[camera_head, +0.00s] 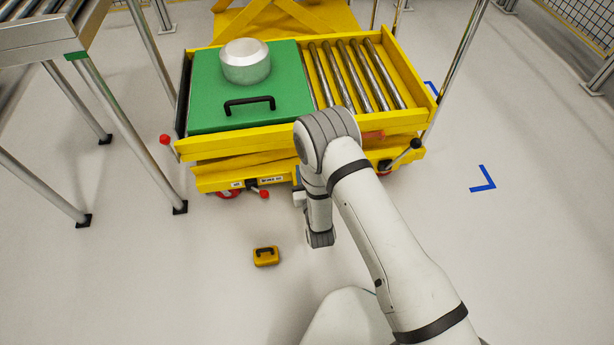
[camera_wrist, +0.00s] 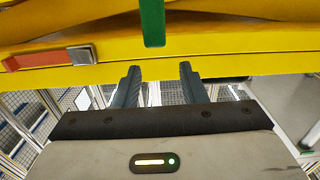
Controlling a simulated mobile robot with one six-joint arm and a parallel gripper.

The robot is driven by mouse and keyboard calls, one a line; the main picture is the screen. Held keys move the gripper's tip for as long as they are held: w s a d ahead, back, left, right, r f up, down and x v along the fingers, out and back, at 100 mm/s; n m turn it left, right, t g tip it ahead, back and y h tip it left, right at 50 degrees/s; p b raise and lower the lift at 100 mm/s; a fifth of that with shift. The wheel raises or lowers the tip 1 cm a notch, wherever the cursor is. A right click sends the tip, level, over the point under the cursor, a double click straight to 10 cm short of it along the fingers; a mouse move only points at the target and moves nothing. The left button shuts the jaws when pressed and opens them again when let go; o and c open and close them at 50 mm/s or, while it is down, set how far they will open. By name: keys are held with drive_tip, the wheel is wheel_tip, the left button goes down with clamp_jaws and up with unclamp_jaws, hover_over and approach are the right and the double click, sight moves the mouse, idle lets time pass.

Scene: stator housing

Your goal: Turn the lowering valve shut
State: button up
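The yellow lift cart (camera_head: 250,143) stands in front of me. Several small controls show on it, and I cannot tell for sure which is the lowering valve. A red-tipped lever (camera_head: 264,194) is low on its front, and a red handle (camera_head: 373,135) is at the right, partly behind my arm. In the wrist view a red bar with a metal end (camera_wrist: 50,58) lies along the yellow frame (camera_wrist: 225,62), left of my gripper. A green strip (camera_wrist: 152,22) hangs just beyond the fingertips. My gripper (camera_wrist: 157,70) is open and empty. In the head view my wrist hides its fingers.
A green plate (camera_head: 215,105) with a metal housing (camera_head: 245,62) lies on the cart, beside bare rollers (camera_head: 350,78). A black-knobbed lever (camera_head: 414,145) sticks out at the right. A yellow case (camera_head: 266,256) is on the floor. A conveyor (camera_head: 40,35) stands left.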

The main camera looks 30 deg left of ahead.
wheel_tip(320, 180, up, 4)
drive_tip(key=shift+f+p, duration=0.15)
drive_tip(key=shift+p, duration=0.3)
idle(0.5)
